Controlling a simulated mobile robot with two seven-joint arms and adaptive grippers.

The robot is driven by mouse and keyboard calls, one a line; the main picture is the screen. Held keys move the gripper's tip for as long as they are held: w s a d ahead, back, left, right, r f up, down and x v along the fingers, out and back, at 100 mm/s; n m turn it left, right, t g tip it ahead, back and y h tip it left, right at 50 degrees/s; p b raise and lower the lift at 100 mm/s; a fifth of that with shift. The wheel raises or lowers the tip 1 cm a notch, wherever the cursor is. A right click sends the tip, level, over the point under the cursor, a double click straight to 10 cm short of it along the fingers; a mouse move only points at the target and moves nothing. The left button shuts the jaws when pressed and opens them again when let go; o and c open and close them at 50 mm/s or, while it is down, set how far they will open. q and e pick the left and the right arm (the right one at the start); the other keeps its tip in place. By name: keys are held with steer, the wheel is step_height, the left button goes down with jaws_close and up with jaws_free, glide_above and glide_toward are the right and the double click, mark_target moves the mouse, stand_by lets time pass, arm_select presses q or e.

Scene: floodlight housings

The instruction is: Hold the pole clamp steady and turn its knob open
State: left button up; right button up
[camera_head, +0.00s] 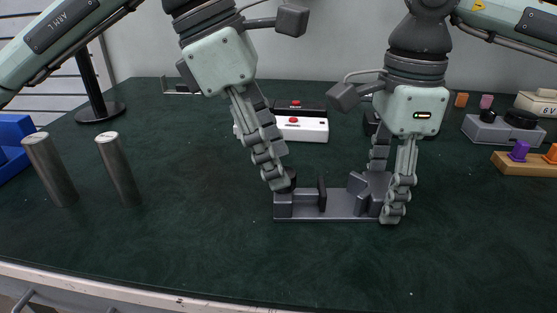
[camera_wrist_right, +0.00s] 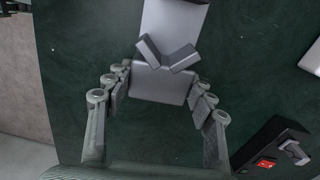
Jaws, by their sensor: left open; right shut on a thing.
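The pole clamp (camera_head: 340,207) is a grey base lying on the dark green table, with a block at its left end, a thin upright plate in the middle and a V-shaped jaw (camera_head: 358,184) towards the right. My right gripper (camera_head: 386,205) is shut on the clamp's right end; the wrist view shows the end block (camera_wrist_right: 160,85) between its fingers, with the V jaw (camera_wrist_right: 167,55) just beyond. A dark round part, seemingly the knob (camera_head: 290,177), shows at the left end, partly hidden by my left gripper (camera_head: 277,184). That gripper is open, its fingertips pointing down at the knob.
Two steel cylinders (camera_head: 50,170) (camera_head: 118,168) stand at the left near a blue bin (camera_head: 12,145) and a black stand (camera_head: 98,110). A white box with a red button (camera_head: 302,130) is behind the clamp. A wooden block with coloured knobs (camera_head: 525,164) is at the right. The table front is clear.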

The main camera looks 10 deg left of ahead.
arm_select(q)
steer(key=v, duration=1)
steer(key=shift+s+a, duration=0.1)
arm_select(e)
steer(key=o, duration=1.3)
